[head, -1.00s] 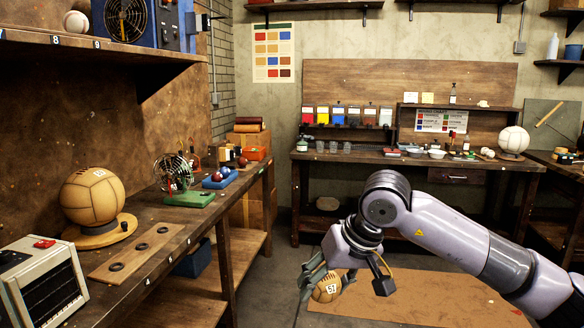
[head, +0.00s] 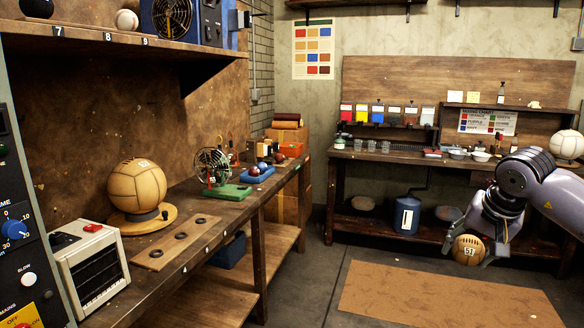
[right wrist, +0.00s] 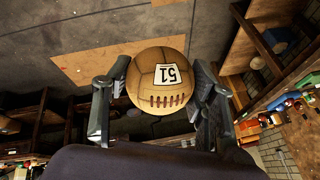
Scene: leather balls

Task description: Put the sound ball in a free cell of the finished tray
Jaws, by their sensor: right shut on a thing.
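A blue tray (head: 262,175) with dark red balls lies on the left bench. I cannot tell whether this is the finished tray, and its cells are too small to make out. My left gripper is out of view.
A brown mat (head: 440,296) covers open floor.

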